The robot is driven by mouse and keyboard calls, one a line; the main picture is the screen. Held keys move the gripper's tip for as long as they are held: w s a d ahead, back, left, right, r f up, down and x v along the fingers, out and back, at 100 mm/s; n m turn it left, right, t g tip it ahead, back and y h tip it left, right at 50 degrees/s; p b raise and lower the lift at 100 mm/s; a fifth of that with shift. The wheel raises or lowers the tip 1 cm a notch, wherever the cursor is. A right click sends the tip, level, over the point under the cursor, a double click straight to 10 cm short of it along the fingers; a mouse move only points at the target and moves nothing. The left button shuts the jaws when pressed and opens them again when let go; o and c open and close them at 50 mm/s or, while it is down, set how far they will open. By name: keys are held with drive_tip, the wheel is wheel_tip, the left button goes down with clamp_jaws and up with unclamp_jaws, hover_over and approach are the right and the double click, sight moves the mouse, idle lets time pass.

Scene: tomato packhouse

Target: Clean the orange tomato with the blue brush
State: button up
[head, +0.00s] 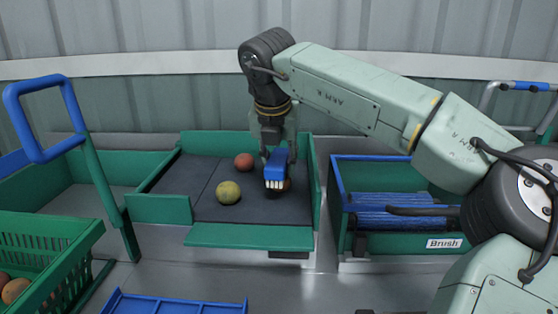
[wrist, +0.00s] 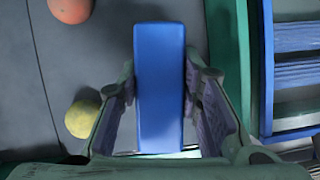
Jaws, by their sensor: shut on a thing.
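My gripper (head: 278,147) is shut on the blue brush (head: 277,164), with its pale bristles pointing down over the dark tray floor. In the wrist view the brush's blue back (wrist: 159,85) lies between my two fingers. A yellow-green tomato (head: 228,192) lies left of the brush.
The green tray wall (head: 160,209) surrounds the dark floor, with a green flap (head: 250,237) in front. A blue-rimmed bin labelled Brush (head: 401,239) stands right. A green crate (head: 45,240) with tomatoes stands left, near a blue handle (head: 45,81). A blue tray (head: 175,303) lies in front.

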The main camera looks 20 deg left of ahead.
sight(282, 149)
drive_tip(key=shift+w+a+p, duration=0.15)
drive_tip(key=shift+w+p, duration=0.95)
drive_tip(key=shift+w, duration=0.95)
drive_tip(key=shift+s, duration=0.1)
drive_tip(key=shift+s+f+b, duration=0.1)
drive_tip(key=shift+s+b, duration=0.8)
drive_tip(key=shift+s, duration=0.1)
drive_tip(key=shift+s+b, duration=0.45)
drive_tip(key=shift+s, duration=0.65)
drive_tip(key=shift+w, duration=0.15)
drive_tip(key=shift+w+r+p, duration=0.2)
drive_tip(key=shift+w+p, duration=0.65)
drive_tip(key=shift+w, duration=0.4)
drive_tip(key=shift+w+f+p, duration=0.1)
drive_tip(key=shift+w+p, duration=0.3)
drive_tip(key=shift+w, duration=0.45)
